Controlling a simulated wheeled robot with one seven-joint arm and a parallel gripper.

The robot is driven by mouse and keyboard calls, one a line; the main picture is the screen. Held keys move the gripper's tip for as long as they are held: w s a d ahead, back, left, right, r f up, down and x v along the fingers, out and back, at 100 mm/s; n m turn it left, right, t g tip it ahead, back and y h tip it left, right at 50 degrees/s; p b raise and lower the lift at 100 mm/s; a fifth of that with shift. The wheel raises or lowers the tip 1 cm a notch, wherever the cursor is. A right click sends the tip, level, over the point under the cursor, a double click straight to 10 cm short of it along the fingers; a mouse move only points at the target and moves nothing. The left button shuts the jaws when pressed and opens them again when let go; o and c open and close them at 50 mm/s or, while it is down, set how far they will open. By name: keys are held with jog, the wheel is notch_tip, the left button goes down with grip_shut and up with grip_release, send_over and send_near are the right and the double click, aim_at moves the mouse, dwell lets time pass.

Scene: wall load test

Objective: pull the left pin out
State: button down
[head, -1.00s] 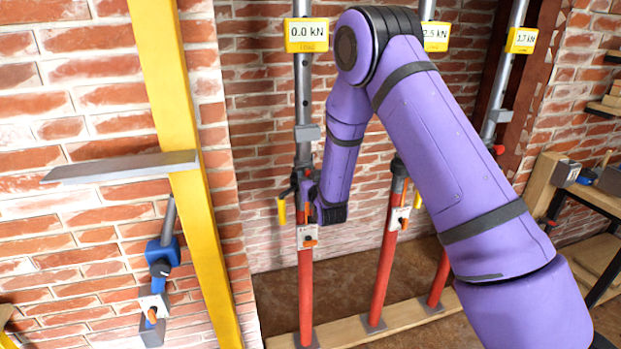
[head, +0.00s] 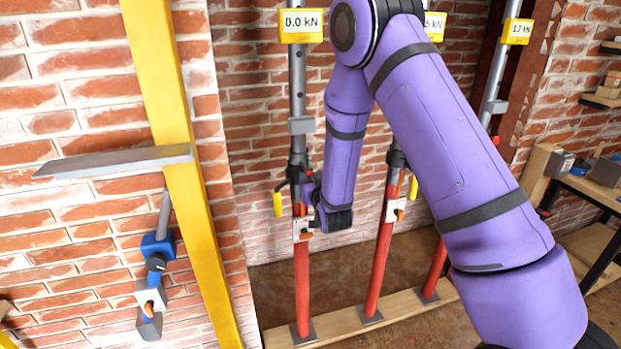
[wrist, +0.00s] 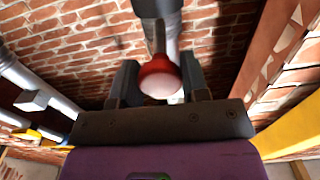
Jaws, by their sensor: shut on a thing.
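The left post, a grey tube (head: 297,88) above a red tube (head: 302,285), stands upright against the brick wall. My gripper (wrist: 160,78) is at its dark collar (head: 298,168) in the head view, where my wrist hides the fingertips. In the wrist view, two dark fingers flank a round red knob (wrist: 159,75), which I take for the left pin's head. The gripper is shut on it. A grey tube is close behind the knob.
A yellow handle (head: 278,203) hangs left of the collar. A white-and-orange tag (head: 302,230) is below it. The left gauge (head: 301,25) reads 0.0 kN. The middle post (head: 380,255) stands right of my wrist. A yellow upright (head: 185,185) with a grey plate (head: 115,161) is left.

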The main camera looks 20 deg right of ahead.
jog(key=c, duration=0.6)
grip_release()
jog(key=shift+s, duration=0.2)
jog(key=s, duration=1)
jog(key=shift+s, duration=0.4)
